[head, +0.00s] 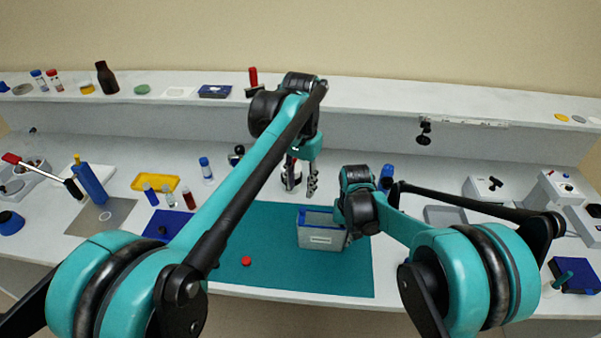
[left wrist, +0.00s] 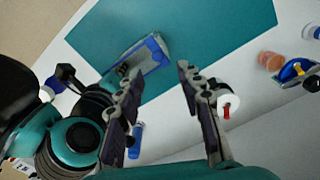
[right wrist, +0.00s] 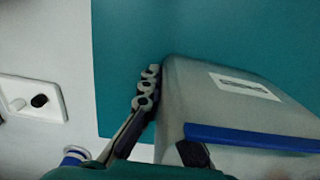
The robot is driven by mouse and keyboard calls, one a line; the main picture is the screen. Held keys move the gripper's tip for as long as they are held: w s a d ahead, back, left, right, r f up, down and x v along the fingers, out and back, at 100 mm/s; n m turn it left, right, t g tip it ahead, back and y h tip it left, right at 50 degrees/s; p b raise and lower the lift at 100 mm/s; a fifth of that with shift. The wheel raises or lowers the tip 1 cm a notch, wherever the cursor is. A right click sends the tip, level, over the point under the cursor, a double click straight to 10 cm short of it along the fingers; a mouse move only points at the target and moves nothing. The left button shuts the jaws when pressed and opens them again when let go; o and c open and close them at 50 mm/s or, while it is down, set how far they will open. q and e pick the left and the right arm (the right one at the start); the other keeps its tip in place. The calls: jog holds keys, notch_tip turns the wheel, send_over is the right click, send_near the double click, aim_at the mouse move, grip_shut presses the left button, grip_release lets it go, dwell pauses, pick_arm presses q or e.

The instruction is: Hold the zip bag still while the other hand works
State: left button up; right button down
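The zip bag (head: 320,238) is grey and translucent with a blue zip edge. It stands upright and open on the teal mat (head: 345,280); it also shows in the left wrist view (left wrist: 153,66). My right gripper (right wrist: 170,118) is at the bag's side edge, one finger along the outside and the other partly hidden by the bag. It looks shut on that wall. My left gripper (head: 301,180) is above the table behind the bag, pointing down. Its fingers (left wrist: 160,90) are wide apart with nothing between them.
A white round dish with a red piece (head: 291,177) is beside my left gripper. A small red cap (head: 246,261) lies on the mat left of the bag. Vials and a yellow tray (head: 156,182) stand further left. The mat's front right is clear.

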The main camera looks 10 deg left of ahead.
pick_arm(q)
notch_tip(320, 180, up, 4)
jog(key=shift+r, duration=0.15)
dwell(0.3)
pick_arm(e)
jog(key=c, duration=1)
grip_release()
jog(key=o, duration=0.6)
jog(key=shift+c, duration=0.2)
